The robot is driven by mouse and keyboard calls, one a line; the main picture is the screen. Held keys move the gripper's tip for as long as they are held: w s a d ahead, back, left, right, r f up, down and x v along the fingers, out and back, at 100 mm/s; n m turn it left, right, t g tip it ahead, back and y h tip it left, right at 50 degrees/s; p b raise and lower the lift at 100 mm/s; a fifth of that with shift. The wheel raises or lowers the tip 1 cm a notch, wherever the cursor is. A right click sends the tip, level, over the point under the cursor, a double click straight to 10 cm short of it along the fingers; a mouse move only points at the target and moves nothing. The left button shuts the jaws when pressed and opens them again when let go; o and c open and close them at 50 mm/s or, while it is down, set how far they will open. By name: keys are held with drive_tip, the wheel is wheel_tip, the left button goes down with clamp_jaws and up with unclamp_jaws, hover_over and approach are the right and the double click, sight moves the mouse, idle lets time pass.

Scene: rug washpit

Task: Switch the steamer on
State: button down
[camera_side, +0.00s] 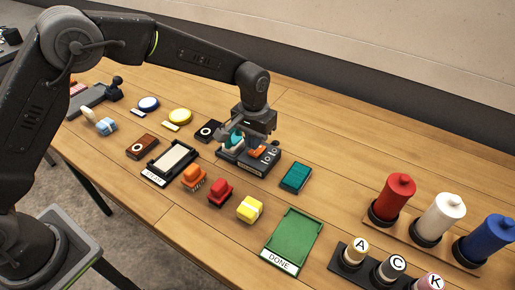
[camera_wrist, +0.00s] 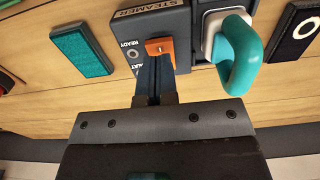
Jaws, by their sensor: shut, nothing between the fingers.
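The steamer (camera_side: 262,166) is a dark grey box with the label STEAMER on its edge, and it fills the top of the wrist view (camera_wrist: 180,22). An orange switch (camera_wrist: 160,47) sits on its top and also shows in the side view (camera_side: 257,152). A teal handle (camera_wrist: 240,50) on a pale head rests at the steamer's other end. The small READY mark is beside the switch.
A teal block (camera_side: 295,177) lies right of the steamer. Orange (camera_side: 194,177), red (camera_side: 219,192) and yellow (camera_side: 250,209) blocks stand in front. A green DONE tray (camera_side: 297,238) and red, white and blue spools (camera_side: 440,218) are farther right. The back right tabletop is clear.

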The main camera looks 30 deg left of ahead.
drive_tip(key=shift+f, duration=1.3)
idle(0.5)
drive_tip(key=shift+r, duration=3.5)
drive_tip(key=s+a+r+t, duration=0.1)
drive_tip(key=s+a+r, duration=0.3)
drive_tip(key=s+r, duration=0.25)
drive_tip(key=s+a+r+t, duration=0.2)
drive_tip(key=s+a+r, duration=0.3)
drive_tip(key=r, duration=0.3)
drive_tip(key=s+a+t, duration=0.1)
drive_tip(key=s+a, duration=0.1)
drive_tip(key=s, duration=0.6)
drive_tip(key=s+a+t, duration=0.1)
drive_tip(key=s+a, duration=0.2)
drive_tip(key=s, duration=0.5)
drive_tip(key=shift+s+a+t, duration=0.3)
drive_tip(key=shift+s+a, duration=0.05)
drive_tip(key=shift+s, duration=0.05)
